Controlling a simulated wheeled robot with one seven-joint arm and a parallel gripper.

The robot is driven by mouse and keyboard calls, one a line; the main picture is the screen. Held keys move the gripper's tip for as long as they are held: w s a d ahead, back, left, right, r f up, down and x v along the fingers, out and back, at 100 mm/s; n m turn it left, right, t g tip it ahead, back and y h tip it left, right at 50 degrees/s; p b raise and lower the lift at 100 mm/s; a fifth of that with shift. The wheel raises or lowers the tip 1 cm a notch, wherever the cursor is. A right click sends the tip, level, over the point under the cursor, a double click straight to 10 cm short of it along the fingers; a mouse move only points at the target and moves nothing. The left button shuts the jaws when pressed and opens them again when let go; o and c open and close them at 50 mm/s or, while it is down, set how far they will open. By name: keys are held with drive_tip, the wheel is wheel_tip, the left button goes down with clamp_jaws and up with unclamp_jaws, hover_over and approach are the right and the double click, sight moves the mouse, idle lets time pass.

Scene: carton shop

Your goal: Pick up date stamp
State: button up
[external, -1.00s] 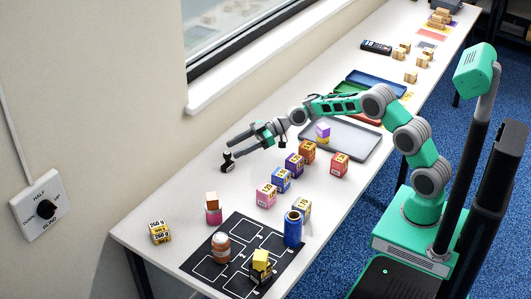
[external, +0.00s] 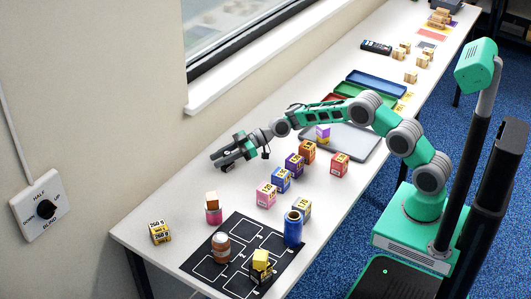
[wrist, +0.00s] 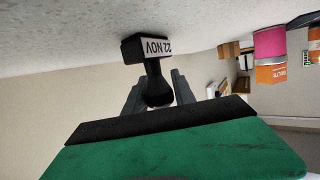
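The date stamp (wrist: 152,52) is black with a white label reading "22 NOV", shown upside down in the wrist view. Its wide base is on the white tabletop and its rounded handle points towards my gripper. My gripper (wrist: 159,92) has one finger on each side of the handle. The fingers look open, with any gap to the handle too small to judge. In the external view my gripper (external: 217,161) is low over the table near the wall side and hides most of the stamp.
Several numbered cubes (external: 266,194) stand in a row to the right of my gripper. A black marked mat (external: 205,268) with a jar (external: 221,247) and a blue cylinder (external: 293,230) lies nearer. A grey tray (external: 355,146) is behind. The table left of the gripper is clear.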

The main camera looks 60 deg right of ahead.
clamp_jaws()
idle(0.3)
